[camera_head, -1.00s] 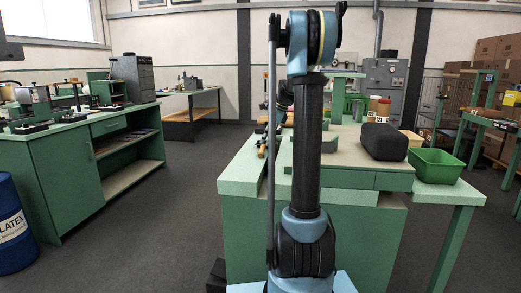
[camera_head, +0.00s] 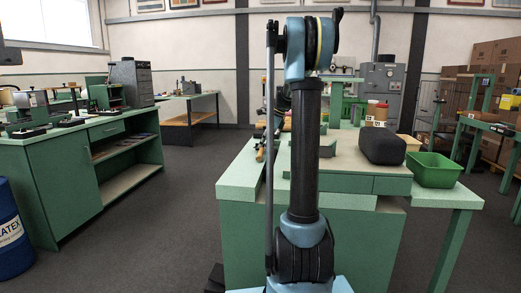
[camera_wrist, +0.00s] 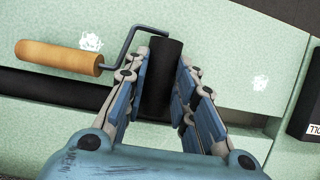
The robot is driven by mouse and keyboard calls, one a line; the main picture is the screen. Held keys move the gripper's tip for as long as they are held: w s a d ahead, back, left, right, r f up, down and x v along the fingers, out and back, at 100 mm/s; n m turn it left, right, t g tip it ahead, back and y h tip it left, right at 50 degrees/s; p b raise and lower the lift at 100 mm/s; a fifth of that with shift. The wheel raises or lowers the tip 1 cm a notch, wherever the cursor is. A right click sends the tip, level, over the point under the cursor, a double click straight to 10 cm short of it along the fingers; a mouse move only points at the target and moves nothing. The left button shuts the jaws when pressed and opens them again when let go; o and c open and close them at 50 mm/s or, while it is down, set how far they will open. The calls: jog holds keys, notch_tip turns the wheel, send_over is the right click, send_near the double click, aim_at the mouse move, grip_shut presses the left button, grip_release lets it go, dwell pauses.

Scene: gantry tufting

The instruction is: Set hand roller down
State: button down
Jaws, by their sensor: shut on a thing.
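The hand roller shows in the wrist view as a dark cylinder (camera_wrist: 161,75) with a bent grey metal rod (camera_wrist: 122,58) and an orange-brown wooden handle (camera_wrist: 58,57). My gripper (camera_wrist: 164,88) has its two blue finger pads on either side of the dark cylinder, shut on it. The handle lies out to the left of the fingers. Below the roller is a pale green worktop (camera_wrist: 222,30) with white splotch marks. I cannot tell whether the roller touches the worktop. In the head view my arm hides most of the gripper and roller.
A long dark bar (camera_wrist: 50,90) lies behind the roller, and a dark box (camera_wrist: 305,105) is at the right edge. In the head view the green bench (camera_head: 240,180) carries a black rounded block (camera_head: 382,145) and a green bin (camera_head: 433,168). Open floor lies to the left.

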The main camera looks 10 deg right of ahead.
notch_tip(320, 180, up, 10)
jog(key=shift+f, duration=0.2)
dwell(0.3)
